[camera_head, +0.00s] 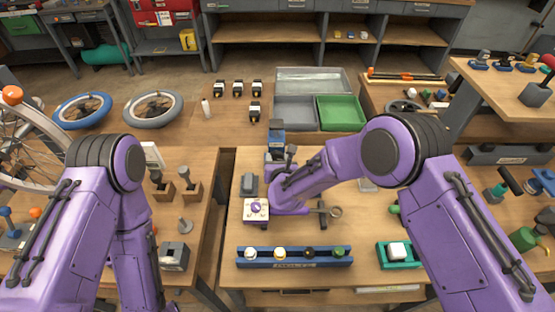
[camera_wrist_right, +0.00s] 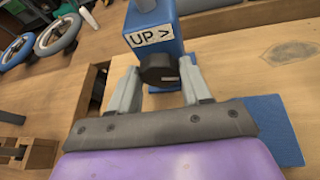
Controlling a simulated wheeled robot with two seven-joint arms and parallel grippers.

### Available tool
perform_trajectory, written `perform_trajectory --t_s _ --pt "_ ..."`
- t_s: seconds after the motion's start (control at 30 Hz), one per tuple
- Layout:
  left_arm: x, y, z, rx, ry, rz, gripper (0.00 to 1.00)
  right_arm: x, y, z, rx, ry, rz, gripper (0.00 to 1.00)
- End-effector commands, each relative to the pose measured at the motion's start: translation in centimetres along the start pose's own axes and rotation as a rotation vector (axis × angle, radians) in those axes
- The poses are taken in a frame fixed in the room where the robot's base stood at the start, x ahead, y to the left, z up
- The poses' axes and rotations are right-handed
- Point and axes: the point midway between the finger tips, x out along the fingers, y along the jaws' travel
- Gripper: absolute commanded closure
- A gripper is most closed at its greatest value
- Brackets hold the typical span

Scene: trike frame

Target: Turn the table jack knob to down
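The blue table jack (camera_wrist_right: 155,28) stands on the wooden table in the right wrist view, with a white "UP >" label (camera_wrist_right: 152,37) on its face. Its black round knob (camera_wrist_right: 158,70) sits below the label. My right gripper (camera_wrist_right: 160,82) has its two grey fingers apart, one on each side of the knob; I cannot tell whether they touch it. In the head view the jack (camera_head: 277,138) shows at the far edge of the middle table, with my right gripper just in front, partly hidden by my wrist. My left gripper is out of view.
A grey tray (camera_head: 294,112) and a green tray (camera_head: 341,113) lie behind the jack. A white block with a purple dial (camera_head: 256,209) sits near my right wrist. A blue rack (camera_head: 295,257) lies along the table front. A gap separates the left and middle tables.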

Motion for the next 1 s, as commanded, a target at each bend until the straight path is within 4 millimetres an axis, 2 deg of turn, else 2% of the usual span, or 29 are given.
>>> perform_trajectory --t_s 0.33,0.5,1.0 --pt "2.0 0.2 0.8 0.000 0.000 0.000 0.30 0.2 0.0 -0.3 -0.085 0.007 -0.038 0.82" --pt "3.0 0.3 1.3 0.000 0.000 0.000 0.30 0.1 0.2 -0.2 -0.196 0.016 -0.084 0.82" --pt "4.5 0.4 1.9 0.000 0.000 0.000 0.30 0.1 0.6 -0.1 -0.499 0.042 -0.210 0.82"
